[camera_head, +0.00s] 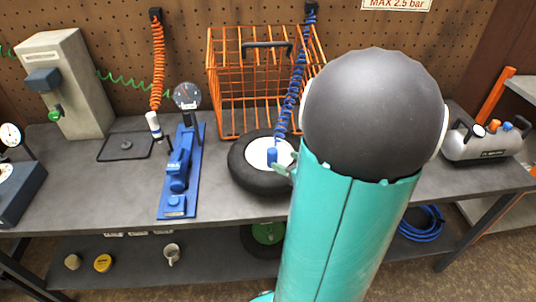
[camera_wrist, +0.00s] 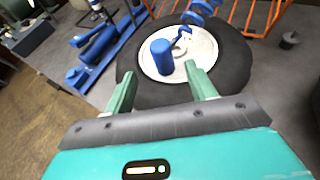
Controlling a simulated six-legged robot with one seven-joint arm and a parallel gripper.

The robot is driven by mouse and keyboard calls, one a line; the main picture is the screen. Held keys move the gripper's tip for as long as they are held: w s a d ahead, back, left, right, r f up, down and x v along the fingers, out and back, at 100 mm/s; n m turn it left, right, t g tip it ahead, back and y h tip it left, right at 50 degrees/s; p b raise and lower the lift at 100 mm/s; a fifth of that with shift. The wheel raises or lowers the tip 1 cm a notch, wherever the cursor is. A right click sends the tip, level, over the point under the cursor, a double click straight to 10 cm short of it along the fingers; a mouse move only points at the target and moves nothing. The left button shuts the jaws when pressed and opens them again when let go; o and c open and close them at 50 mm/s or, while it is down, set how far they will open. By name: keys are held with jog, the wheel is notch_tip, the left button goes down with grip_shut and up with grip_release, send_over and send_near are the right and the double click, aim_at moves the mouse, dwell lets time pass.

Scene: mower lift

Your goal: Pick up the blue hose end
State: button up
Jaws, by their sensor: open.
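The blue hose end (camera_wrist: 162,56) is a short blue cylinder standing over the white hub of a small black tyre (camera_wrist: 232,72) in the wrist view. It also shows in the head view (camera_head: 272,157), with the coiled blue hose (camera_head: 291,92) rising behind it to a hook on the pegboard. My gripper (camera_wrist: 158,82) is open, its two green fingers apart at the near side of the hub. The hose end appears between and beyond the fingertips, with nothing visible held. In the head view my arm covers the tyre's right side and most of my gripper.
An orange wire basket (camera_head: 232,75) stands behind the tyre. A blue foot pump (camera_head: 181,170) with a gauge lies to its left. An orange coiled hose (camera_head: 157,60) hangs at the back. A silver air tank (camera_head: 482,144) sits at the right. The bench front (camera_head: 110,205) is clear.

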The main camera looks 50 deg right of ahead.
aim_at(275, 157)
jog(key=x, duration=0.4)
jog(key=shift+w+f, duration=0.15)
jog(key=shift+w, duration=0.2)
jog(key=x, duration=0.5)
jog(key=shift+d, duration=0.25)
jog(key=shift+c, duration=0.3)
